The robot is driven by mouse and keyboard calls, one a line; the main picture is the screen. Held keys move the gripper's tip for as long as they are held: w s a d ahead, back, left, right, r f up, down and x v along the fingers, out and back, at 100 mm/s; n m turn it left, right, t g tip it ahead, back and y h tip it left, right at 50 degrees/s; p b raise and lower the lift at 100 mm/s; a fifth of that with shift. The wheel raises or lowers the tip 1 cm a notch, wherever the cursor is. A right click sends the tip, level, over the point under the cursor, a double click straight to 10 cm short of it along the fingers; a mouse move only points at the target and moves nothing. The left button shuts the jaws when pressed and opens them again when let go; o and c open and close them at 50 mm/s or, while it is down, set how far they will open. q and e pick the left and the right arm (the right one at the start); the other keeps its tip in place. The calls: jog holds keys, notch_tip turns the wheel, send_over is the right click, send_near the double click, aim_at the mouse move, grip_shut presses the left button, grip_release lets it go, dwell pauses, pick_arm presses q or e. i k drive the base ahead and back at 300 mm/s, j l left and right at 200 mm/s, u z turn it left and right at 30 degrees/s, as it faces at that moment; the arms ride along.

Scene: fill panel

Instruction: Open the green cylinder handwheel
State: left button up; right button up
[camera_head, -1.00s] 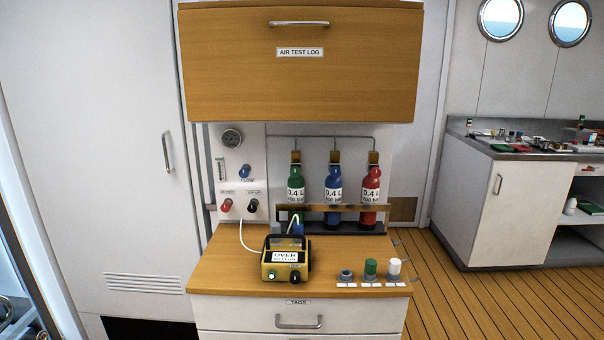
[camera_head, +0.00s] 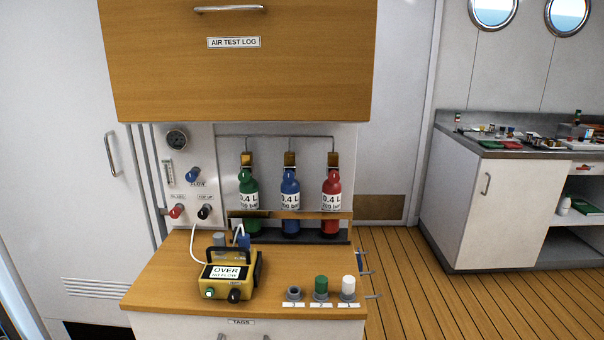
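The green cylinder (camera_head: 248,192) stands upright in a rack at the back of the wooden counter, leftmost of three. Neither of my grippers is in view.
A yellow meter (camera_head: 228,275) reading OVER stands on the counter, with a white tube to the wall panel (camera_head: 190,150). Three small caps or fittings, including a green one (camera_head: 321,287), stand front right. A wooden cabinet (camera_head: 240,80) overhangs the rack.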

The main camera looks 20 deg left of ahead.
aim_at(244, 176)
jog(key=i+l+z, duration=0.15)
jog(key=z, duration=0.2)
jog(key=i+l+z, duration=0.1)
jog(key=z, duration=0.25)
jog(key=i+z, duration=0.35)
jog(key=i+l+u, duration=0.2)
jog(key=i, duration=0.2)
jog(key=i+l+u, duration=0.2)
jog(key=i, duration=0.2)
jog(key=i+u, duration=0.15)
jog(key=u, duration=0.35)
jog(key=i+u, duration=0.15)
jog(key=u, duration=0.3)
jog(key=i+u, duration=0.1)
jog(key=u, duration=0.4)
jog(key=i+l+u, duration=0.1)
jog(key=u, duration=0.4)
jog(key=i+l+u, duration=0.1)
jog(key=l+u, duration=0.15)
jog(key=u, duration=0.2)
